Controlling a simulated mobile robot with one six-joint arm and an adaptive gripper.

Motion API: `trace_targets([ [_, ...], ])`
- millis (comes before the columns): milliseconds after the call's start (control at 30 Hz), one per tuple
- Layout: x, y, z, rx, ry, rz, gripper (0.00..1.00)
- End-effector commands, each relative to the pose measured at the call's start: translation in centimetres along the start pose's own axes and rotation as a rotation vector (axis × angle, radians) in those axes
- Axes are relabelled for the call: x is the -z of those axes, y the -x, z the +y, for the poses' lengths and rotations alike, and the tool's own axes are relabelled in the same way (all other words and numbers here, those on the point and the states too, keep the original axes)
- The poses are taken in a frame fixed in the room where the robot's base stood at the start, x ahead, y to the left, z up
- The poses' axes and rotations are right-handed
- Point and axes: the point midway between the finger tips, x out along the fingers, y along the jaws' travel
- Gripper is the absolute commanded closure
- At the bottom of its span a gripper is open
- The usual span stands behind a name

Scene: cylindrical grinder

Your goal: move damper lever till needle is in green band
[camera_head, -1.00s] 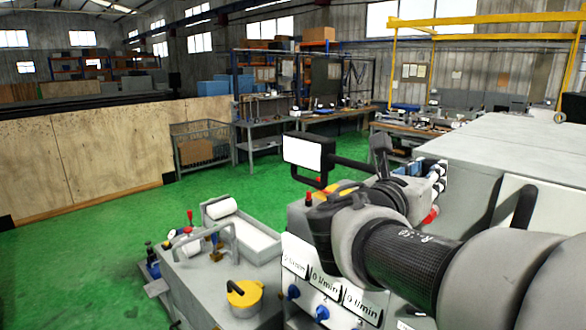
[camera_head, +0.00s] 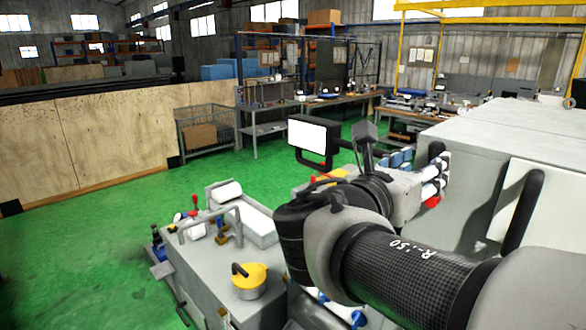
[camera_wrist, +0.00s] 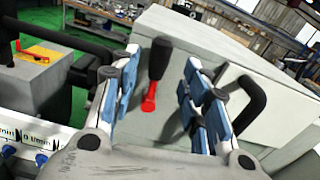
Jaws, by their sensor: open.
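The lever in the wrist view has a black handle (camera_wrist: 160,60) and a red lower end (camera_wrist: 149,103), and it stands against a grey cabinet face. My gripper (camera_wrist: 161,75) is open, with blue-padded fingers on either side of the lever; I see a gap between it and each finger. In the head view my gripper (camera_head: 437,182) is beside the large grey cabinet, with a red bit of the lever (camera_head: 432,201) just below the fingers. No needle or green band can be made out in either view.
A dark bar handle (camera_wrist: 252,100) is fixed to the cabinet right of my fingers. At left are a panel of l/min readouts (camera_wrist: 38,135) with blue knobs. A bench with a yellow-lidded pot (camera_head: 249,281) stands left of my arm.

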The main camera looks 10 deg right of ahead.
Motion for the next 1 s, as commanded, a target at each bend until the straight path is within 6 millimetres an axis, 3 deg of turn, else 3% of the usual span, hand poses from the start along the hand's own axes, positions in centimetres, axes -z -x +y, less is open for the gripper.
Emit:
trace_targets([
  [200, 0.0, 4.2, 0.1, -0.006, 0.000, 0.000, 0.58],
  [400, 0.0, 6.1, 0.1, -0.002, 0.000, 0.000, 0.58],
  [1000, 0.0, 6.4, 0.0, 0.000, 0.000, 0.000, 0.58],
])
